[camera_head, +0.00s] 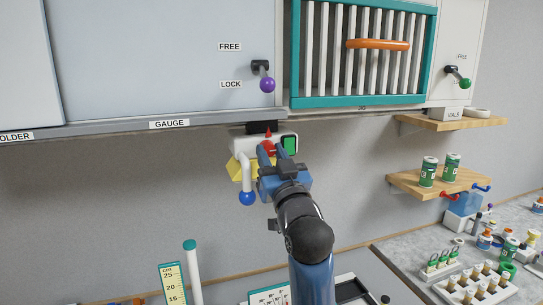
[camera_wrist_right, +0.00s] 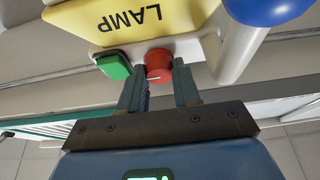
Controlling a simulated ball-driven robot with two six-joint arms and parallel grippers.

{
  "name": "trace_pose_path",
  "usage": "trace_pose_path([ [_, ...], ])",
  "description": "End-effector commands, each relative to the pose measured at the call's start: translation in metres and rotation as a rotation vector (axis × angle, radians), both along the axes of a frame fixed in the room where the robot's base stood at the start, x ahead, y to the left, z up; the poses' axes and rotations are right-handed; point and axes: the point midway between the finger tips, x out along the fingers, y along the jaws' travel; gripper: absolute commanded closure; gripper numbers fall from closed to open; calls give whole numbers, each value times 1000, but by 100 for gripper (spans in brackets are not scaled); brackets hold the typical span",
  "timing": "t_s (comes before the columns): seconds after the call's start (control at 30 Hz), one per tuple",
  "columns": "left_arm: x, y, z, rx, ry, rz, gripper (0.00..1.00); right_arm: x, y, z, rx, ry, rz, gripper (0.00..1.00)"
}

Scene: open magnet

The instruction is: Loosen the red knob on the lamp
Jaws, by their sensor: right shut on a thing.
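The lamp (camera_head: 240,144) is a white unit under the cabinet edge, with a yellow part that reads LAMP in the wrist view (camera_wrist_right: 130,22). Its red knob (camera_head: 269,147) shows partly behind my fingers; in the wrist view the round red knob (camera_wrist_right: 158,60) has a small white mark. My right gripper (camera_head: 266,155) reaches up from below and its two fingers are shut on the sides of the knob. A green square button (camera_head: 290,144) sits beside the knob, also seen in the wrist view (camera_wrist_right: 114,67). My left gripper is not in view.
A white lever with a blue ball (camera_head: 247,198) hangs from the lamp, close left of my right gripper. The cabinet's lower edge (camera_head: 200,122) runs just above. A purple-ended lever (camera_head: 267,85) is higher up. Wooden shelves (camera_head: 450,182) stand at right; the wall below the lamp is clear.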

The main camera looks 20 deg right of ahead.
Motion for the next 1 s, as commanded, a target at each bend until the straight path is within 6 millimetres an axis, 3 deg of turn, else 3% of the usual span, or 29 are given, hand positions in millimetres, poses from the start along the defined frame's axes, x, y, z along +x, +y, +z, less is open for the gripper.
trace_pose_path([
  [0.47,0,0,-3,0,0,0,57,0,-2,0,-129,-5,-2,99],
  [1.0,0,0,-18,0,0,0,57,0,-4,0,-611,-23,0,99],
])
